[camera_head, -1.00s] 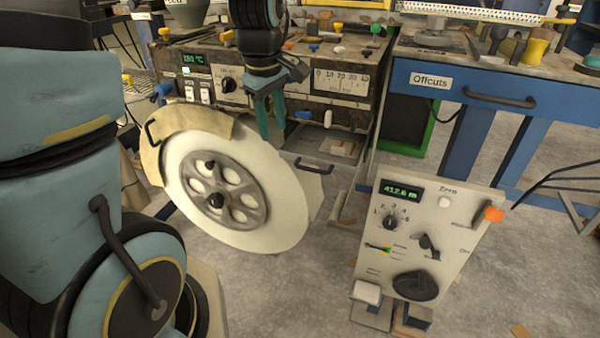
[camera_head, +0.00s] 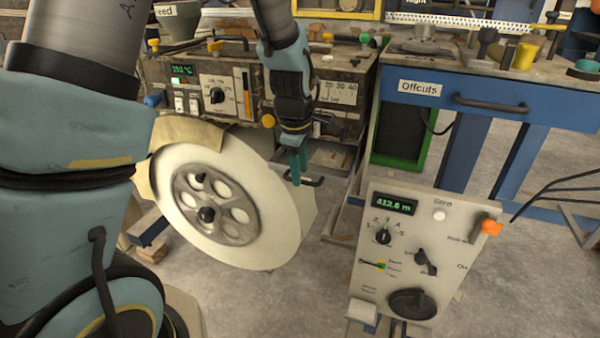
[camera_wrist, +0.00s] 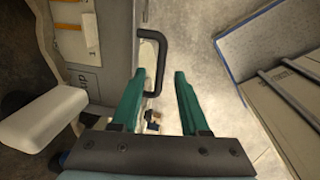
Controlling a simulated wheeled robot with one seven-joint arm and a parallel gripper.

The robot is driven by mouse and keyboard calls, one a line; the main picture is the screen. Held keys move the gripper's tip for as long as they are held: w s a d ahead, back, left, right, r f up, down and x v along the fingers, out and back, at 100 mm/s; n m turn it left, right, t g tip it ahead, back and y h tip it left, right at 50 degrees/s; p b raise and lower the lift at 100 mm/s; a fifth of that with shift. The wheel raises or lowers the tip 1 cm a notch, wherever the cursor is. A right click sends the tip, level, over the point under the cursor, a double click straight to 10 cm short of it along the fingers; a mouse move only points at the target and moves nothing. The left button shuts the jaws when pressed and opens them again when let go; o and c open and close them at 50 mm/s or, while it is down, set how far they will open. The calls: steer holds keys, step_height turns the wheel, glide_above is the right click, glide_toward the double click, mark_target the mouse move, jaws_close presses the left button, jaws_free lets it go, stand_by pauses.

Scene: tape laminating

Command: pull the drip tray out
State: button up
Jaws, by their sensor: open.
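The drip tray (camera_head: 330,158) sits low in the front of the machine, partly hidden by the big pale roll and my arm. Its black bar handle (camera_head: 312,181) sticks out at the front. In the wrist view, the handle (camera_wrist: 163,58) stands out from a grey front panel (camera_wrist: 105,55) with partly readable lettering. My gripper (camera_head: 297,180) is open at the handle. In the wrist view, the handle's bar lies between the two green fingertips (camera_wrist: 160,74). I cannot tell whether either finger touches it.
The large pale roll (camera_head: 285,220) stands close to the left of my gripper. A grey control box (camera_head: 420,250) stands at front right. The blue Offcuts bench (camera_head: 470,85) is at the right. Bare floor lies between the roll and box.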

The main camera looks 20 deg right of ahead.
steer(key=shift+w+f, duration=0.1)
steer(key=shift+f, duration=0.55)
steer(key=shift+d, duration=0.1)
jaws_close()
stand_by(0.9)
